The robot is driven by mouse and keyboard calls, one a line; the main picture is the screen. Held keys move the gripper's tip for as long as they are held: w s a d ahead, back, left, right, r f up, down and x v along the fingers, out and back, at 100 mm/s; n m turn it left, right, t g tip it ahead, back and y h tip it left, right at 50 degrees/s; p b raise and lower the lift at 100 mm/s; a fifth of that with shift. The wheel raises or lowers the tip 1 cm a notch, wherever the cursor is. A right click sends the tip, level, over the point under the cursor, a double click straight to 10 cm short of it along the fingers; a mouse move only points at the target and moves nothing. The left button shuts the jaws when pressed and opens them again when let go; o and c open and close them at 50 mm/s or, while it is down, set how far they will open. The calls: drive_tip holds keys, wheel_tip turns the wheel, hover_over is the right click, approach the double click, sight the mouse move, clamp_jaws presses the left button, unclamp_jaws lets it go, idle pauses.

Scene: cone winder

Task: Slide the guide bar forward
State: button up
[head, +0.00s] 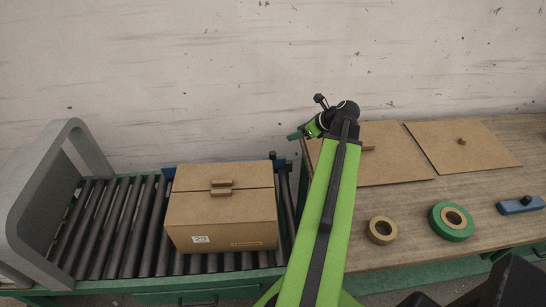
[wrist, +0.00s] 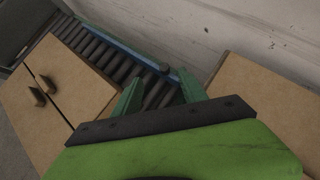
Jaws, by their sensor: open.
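The guide bar (wrist: 128,47) is a thin blue rail along the wall side of the roller conveyor, with a dark knob (wrist: 164,68) standing on it. In the head view only short pieces of the guide bar (head: 168,173) show, as the carton hides most of it. My gripper (wrist: 159,77) is open, its two green fingers apart with the knob seen between and just past the tips. I cannot tell how far above the knob the fingers are. In the head view my gripper (head: 299,135) is over the conveyor's right end, partly hidden by my arm.
A closed carton (head: 220,223) stands on the dark rollers (head: 110,230), in front of the bar. A grey arch (head: 40,190) spans the conveyor's left end. The wooden table at right holds flat cardboard sheets (head: 460,146), a tan tape roll (head: 372,231), a green roll (head: 438,222) and a blue block (head: 518,206).

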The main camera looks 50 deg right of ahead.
drive_tip(key=b, duration=0.5)
approach(273, 153)
drive_tip(key=b+x, duration=0.9)
drive_tip(key=b, duration=0.3)
drive_tip(key=shift+f, duration=0.25)
drive_tip(key=shift+w+f, duration=0.25)
drive_tip(key=shift+w, duration=0.25)
clamp_jaws()
